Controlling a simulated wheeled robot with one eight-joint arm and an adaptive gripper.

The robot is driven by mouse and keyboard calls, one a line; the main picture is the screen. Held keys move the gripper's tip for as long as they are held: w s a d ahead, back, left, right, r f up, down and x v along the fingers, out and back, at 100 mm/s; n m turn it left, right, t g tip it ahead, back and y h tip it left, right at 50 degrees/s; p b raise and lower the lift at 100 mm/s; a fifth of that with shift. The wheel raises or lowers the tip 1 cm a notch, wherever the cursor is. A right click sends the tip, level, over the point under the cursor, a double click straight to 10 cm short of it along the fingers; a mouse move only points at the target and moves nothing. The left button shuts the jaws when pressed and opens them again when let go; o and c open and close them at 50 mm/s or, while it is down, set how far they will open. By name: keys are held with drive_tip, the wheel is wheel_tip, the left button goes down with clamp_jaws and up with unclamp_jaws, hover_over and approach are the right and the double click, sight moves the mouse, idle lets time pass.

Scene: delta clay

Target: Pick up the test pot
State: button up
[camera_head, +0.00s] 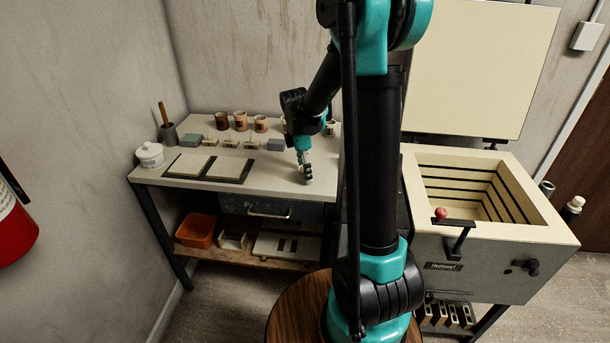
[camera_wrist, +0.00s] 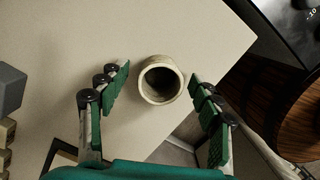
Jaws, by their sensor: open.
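The test pot (camera_wrist: 147,88) is a small, pale, round pot. In the wrist view it stands upright on the worktable near its edge, its dark mouth facing the camera. My gripper (camera_wrist: 161,76) is open, with one green-padded finger to the left of the pot and one to the right. Gaps show between both fingers and the pot. In the head view my gripper (camera_head: 305,173) is low over the right front part of the worktable (camera_head: 268,180). I cannot make out the pot there; the gripper appears to hide it.
Dark boards with pale slabs (camera_head: 190,164) and a white lidded jar (camera_head: 150,155) are to the left. Brown cups (camera_head: 241,120) and small blocks, including a grey block (camera_head: 276,144), stand behind. A kiln (camera_head: 480,240) with an open top is at the right.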

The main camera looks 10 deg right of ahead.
drive_tip(key=shift+f, duration=0.1)
drive_tip(key=shift+c, duration=0.2)
drive_tip(key=c, duration=1.2)
